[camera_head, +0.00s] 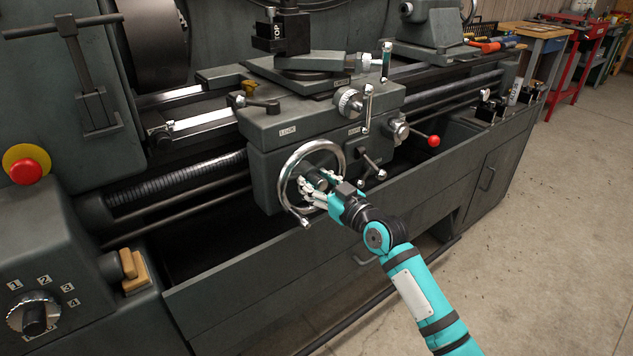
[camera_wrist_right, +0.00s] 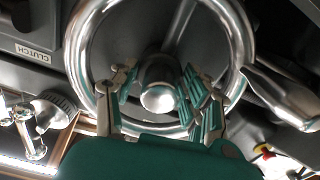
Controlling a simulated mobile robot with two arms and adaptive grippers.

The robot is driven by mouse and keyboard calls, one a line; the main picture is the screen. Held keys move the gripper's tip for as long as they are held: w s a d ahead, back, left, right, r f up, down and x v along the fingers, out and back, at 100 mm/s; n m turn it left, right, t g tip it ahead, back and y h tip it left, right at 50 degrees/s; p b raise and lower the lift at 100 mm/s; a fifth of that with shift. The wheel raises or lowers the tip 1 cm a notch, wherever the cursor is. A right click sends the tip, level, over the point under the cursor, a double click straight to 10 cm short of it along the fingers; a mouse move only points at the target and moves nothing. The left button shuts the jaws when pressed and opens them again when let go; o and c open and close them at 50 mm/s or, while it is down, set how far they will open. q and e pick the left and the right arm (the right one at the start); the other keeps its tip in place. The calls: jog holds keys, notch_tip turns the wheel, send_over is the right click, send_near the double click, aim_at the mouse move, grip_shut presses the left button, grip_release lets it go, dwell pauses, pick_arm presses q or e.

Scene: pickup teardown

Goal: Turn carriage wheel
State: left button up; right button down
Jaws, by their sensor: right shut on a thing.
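The carriage wheel (camera_head: 283,178) is a shiny metal handwheel on the front of the grey lathe carriage, with a round hub at its centre and a crank handle (camera_head: 297,217) at its lower left. My right gripper (camera_head: 312,188) reaches it from the lower right and is shut on the wheel. In the right wrist view, the wheel (camera_wrist_right: 73,45) fills the upper middle, and the fingers of my right gripper (camera_wrist_right: 157,80) stand on either side of its hub (camera_wrist_right: 158,97). The crank handle (camera_wrist_right: 280,95) is at the right there. My left gripper is not in view.
Right of the wheel are small levers (camera_head: 371,165) and a red-knobbed lever (camera_head: 433,141). The metal tray wall (camera_head: 240,270) runs below the carriage. A red stop button (camera_head: 25,171) is at the left. Open concrete floor (camera_head: 570,220) lies at the right.

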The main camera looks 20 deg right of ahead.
jog(key=shift+n, duration=0.6)
jog(key=c, duration=0.9)
grip_release()
jog(key=shift+d, duration=0.1)
jog(key=shift+c, duration=0.2)
jog(key=shift+s, duration=0.15)
jog(key=v, duration=1.1)
jog(key=shift+s+d, duration=0.2)
jog(key=shift+s, duration=0.15)
